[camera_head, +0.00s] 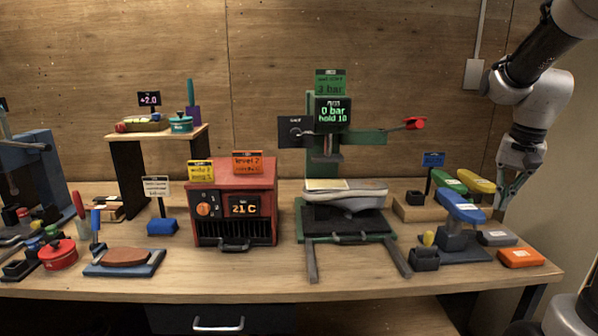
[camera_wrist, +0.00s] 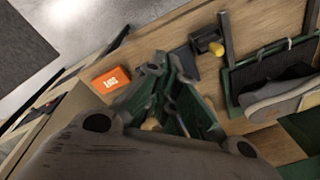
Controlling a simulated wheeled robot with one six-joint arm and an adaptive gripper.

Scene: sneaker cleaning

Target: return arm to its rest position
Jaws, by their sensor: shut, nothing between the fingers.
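My gripper (camera_head: 503,207) hangs at the right end of the bench, pointing down, behind the grey and orange blocks. It is shut and empty. In the wrist view its fingers (camera_wrist: 157,64) come together with nothing held between them. My arm comes in from the upper right corner of the head view. A light sneaker (camera_head: 345,194) lies under the green press, apart from my gripper. Part of the sneaker also shows at the right of the wrist view (camera_wrist: 275,103).
An orange block (camera_head: 520,257) and a grey block (camera_head: 497,238) lie near my gripper. A blue-topped stand (camera_head: 459,207) and green and yellow pieces stand left of it. The green press (camera_head: 375,138) and red heater box (camera_head: 234,180) stand mid-bench. A wall (camera_head: 569,170) is close on the right.

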